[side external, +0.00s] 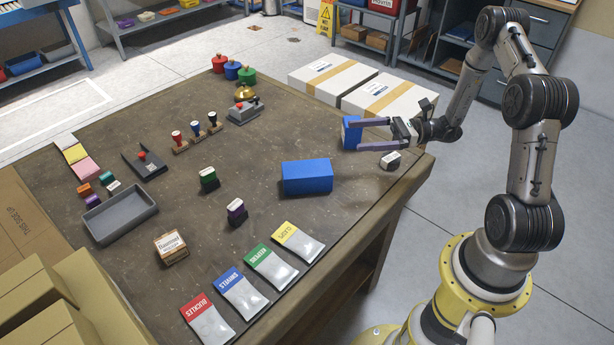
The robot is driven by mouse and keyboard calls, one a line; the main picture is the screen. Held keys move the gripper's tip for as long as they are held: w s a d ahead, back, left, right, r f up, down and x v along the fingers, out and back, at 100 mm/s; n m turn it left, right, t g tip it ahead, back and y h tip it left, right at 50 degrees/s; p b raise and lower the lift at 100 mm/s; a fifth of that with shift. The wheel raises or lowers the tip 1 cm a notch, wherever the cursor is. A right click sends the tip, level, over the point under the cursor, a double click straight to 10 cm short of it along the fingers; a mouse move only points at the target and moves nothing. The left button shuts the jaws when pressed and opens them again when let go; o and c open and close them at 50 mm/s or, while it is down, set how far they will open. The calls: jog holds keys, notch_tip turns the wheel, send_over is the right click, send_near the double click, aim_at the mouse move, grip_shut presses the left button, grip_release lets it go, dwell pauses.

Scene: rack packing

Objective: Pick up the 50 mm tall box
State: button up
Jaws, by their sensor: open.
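Two blue boxes are on the brown table. The larger blue box (307,177) lies near the middle right of the table. The smaller blue box (350,135) stands farther back, by the table's right edge. My gripper (354,136) is open, with its two fingers pointing left at the smaller blue box. One fingertip is at its upper part and the other is at its lower right. I cannot tell whether they touch it. No height is marked on either box, so I cannot tell which is 50 mm tall.
A small black-and-white stamp (390,160) sits just below my gripper. Two white cartons (333,77) stand behind the table's far right edge. Stamps, a grey tray (120,214) and several coloured packets (270,267) occupy other parts. Bare tabletop surrounds the larger box.

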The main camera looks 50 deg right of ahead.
send_near(307, 168)
jog(key=v, duration=0.3)
jog(key=shift+s+d, duration=0.2)
jog(key=shift+s, duration=0.1)
jog(key=shift+w+a+f, duration=0.15)
jog(key=shift+f, duration=0.05)
jog(key=x, duration=1.3)
jog(key=shift+w+a, duration=0.1)
jog(key=shift+c, duration=0.2)
jog(key=c, duration=1.5)
jog(key=shift+r, duration=0.15)
